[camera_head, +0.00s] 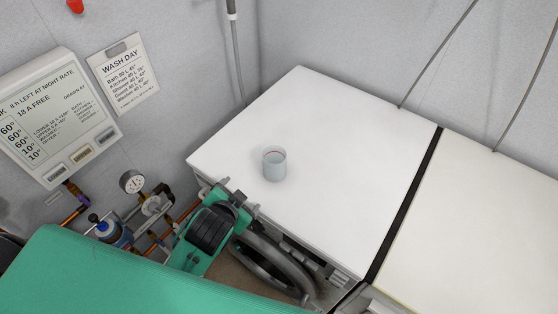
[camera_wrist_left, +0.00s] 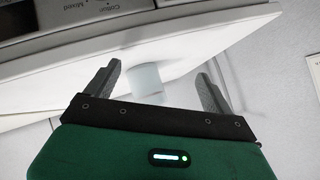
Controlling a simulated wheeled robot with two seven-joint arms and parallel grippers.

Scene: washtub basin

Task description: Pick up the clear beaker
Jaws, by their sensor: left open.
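The clear beaker (camera_head: 274,166) stands upright on the white top (camera_head: 340,150), towards its left part in the head view. It looks pale and see-through, with a thin reddish line near its rim. My left gripper (camera_head: 228,197) is at the near left edge of the white top, below and left of the beaker, open and empty. My right gripper is not in view.
A second, cream top (camera_head: 480,220) lies right of a dark gap (camera_head: 404,205). Pipes with a gauge (camera_head: 132,182) and a blue valve (camera_head: 112,232) are at the left, near my left arm. A panel (camera_head: 58,115) hangs on the wall. The white top around the beaker is clear.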

